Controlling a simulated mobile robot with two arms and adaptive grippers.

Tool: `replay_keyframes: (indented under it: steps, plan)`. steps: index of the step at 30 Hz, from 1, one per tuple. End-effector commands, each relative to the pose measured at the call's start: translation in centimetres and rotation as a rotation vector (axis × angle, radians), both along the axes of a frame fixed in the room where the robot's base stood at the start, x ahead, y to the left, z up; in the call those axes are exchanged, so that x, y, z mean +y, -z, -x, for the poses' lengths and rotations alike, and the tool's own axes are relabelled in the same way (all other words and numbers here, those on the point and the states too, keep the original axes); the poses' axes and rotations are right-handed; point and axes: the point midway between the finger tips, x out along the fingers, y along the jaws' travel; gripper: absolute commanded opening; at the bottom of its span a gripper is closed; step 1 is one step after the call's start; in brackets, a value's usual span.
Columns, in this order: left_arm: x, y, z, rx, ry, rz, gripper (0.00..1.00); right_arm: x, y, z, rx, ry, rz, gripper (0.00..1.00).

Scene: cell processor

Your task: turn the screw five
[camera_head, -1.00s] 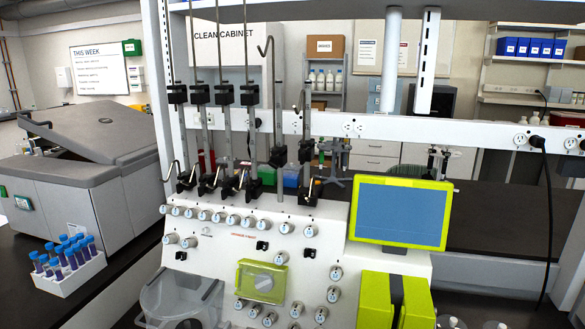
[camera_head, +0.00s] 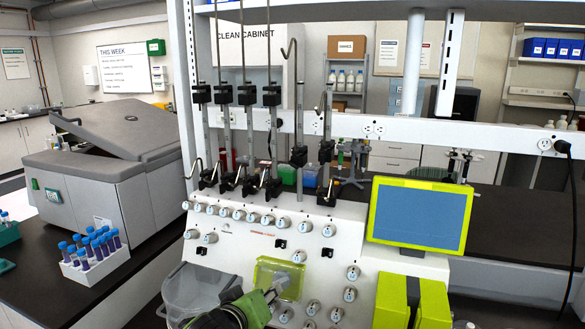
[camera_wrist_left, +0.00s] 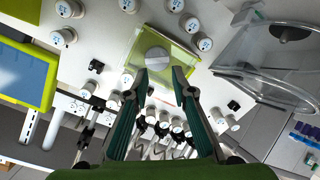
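The white processor (camera_head: 336,222) carries several round white knobs with blue marks. I cannot tell which one is screw five. In the head view some sit in an upper row (camera_head: 238,214) and others at the lower right (camera_head: 349,294). A lime-green clear cover (camera_head: 268,270) with a round knob is on the front panel. My left gripper (camera_head: 277,288) is in front of this cover and hides part of it. In the left wrist view, the left gripper (camera_wrist_left: 162,75) is open and empty, its fingertips just below the cover's grey knob (camera_wrist_left: 157,58). My right gripper is not in view.
A lime-framed screen (camera_head: 419,214) stands at the panel's right. A clear bin (camera_head: 194,288) is left of the cover, and upright black-clamped rods (camera_head: 272,130) rise behind the panel. A blue-capped tube rack (camera_head: 95,262) stands on the left bench.

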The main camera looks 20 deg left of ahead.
Motion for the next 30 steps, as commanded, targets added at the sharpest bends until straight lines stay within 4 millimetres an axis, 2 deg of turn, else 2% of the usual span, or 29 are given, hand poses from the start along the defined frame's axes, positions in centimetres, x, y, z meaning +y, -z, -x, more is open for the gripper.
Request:
replay_keyframes:
  steps: [1, 3, 6, 9, 12, 15, 20, 30]
  plan:
    - [0.3, -4.3, -1.6, -0.085, -0.024, 0.055, 0.24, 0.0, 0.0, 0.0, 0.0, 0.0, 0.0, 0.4]
    - [0.5, -9.3, -3.1, -0.178, -0.052, 0.148, 0.24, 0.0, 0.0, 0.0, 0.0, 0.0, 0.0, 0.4]
    - [0.8, -15.4, -4.2, -0.289, -0.074, 0.268, 0.24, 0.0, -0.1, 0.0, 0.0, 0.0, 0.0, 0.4]
    - [1.0, -20.0, -4.6, -0.368, -0.082, 0.362, 0.24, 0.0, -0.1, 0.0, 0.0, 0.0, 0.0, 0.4]
    - [1.1, -22.6, -4.6, -0.412, -0.084, 0.422, 0.24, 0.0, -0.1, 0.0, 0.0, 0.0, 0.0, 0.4]
    - [1.2, -23.8, -4.8, -0.431, -0.085, 0.45, 0.24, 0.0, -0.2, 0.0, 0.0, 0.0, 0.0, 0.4]
    - [1.1, -24.1, -6.1, -0.431, -0.086, 0.455, 0.24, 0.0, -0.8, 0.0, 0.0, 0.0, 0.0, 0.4]
    - [1.0, -24.2, -12.0, -0.431, -0.088, 0.454, 0.24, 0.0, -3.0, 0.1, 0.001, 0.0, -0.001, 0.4]
